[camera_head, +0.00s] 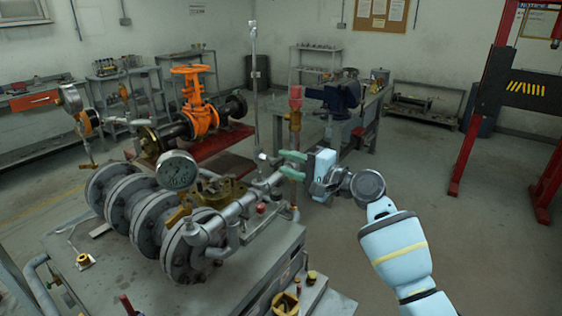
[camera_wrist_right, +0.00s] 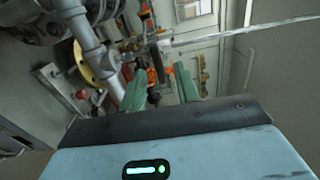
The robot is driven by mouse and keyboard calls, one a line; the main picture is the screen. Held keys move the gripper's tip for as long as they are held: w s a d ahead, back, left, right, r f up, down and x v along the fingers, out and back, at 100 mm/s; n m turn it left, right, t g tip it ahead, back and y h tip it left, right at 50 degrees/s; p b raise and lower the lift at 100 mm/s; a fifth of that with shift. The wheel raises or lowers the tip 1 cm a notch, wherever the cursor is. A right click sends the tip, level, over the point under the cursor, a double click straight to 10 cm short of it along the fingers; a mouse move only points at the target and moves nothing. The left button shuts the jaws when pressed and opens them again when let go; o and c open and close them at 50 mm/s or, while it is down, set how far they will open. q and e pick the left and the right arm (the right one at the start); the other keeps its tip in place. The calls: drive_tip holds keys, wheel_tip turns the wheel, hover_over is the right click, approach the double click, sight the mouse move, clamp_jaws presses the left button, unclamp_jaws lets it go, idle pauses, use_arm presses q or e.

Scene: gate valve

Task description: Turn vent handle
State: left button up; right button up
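My right gripper (camera_head: 281,162) reaches in from the right in the head view, its green fingers apart and pointing left at the end of the grey pipe assembly (camera_head: 245,204). A small pale fitting (camera_head: 263,156) sits at that pipe end, just left of the fingertips; I cannot tell for sure whether it is the vent handle. In the right wrist view my gripper (camera_wrist_right: 160,68) also shows open, with pipework between and beyond its fingers. Whether the fingers touch anything is unclear. My left gripper is in neither view.
A pressure gauge (camera_head: 177,170) and large grey flanges (camera_head: 160,222) stand left of the gripper. A red-topped vertical pipe (camera_head: 295,105) rises close by. An orange valve (camera_head: 199,105) is behind, left. A blue vise (camera_head: 342,97) sits farther back. Floor at right is clear.

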drive_tip(key=v, duration=0.4)
drive_tip(key=shift+s+d, duration=0.15)
drive_tip(key=shift+d, duration=0.1)
drive_tip(key=shift+f, duration=0.1)
drive_tip(key=s+d+f+n+h, duration=0.1)
drive_tip(key=s+d+f+h, duration=0.2)
drive_tip(key=f, duration=0.7)
drive_tip(key=s+d+f+h, duration=0.1)
drive_tip(key=s+f+h, duration=0.1)
drive_tip(key=s+f, duration=0.6)
drive_tip(key=s+d+f+n+h, duration=0.1)
drive_tip(key=s+d+f+h, duration=0.15)
drive_tip(key=f, duration=0.95)
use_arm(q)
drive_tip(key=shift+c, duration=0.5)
use_arm(e)
drive_tip(key=s+d+f+n+h, duration=0.1)
drive_tip(key=s+f, duration=0.3)
drive_tip(key=s, duration=0.5)
drive_tip(key=s+d+f+n+h, duration=0.2)
drive_tip(key=s+d+f+n, duration=0.1)
drive_tip(key=s, duration=0.6)
drive_tip(key=s+d+f+n+g+h, duration=0.1)
drive_tip(key=s+d+f+n+h, duration=0.1)
drive_tip(key=s+f, duration=0.3)
drive_tip(key=s+n, duration=0.1)
drive_tip(key=s, duration=0.3)
drive_tip(key=shift+s+d+n, duration=0.25)
drive_tip(key=shift+d+n, duration=0.05)
drive_tip(key=shift+d, duration=0.05)
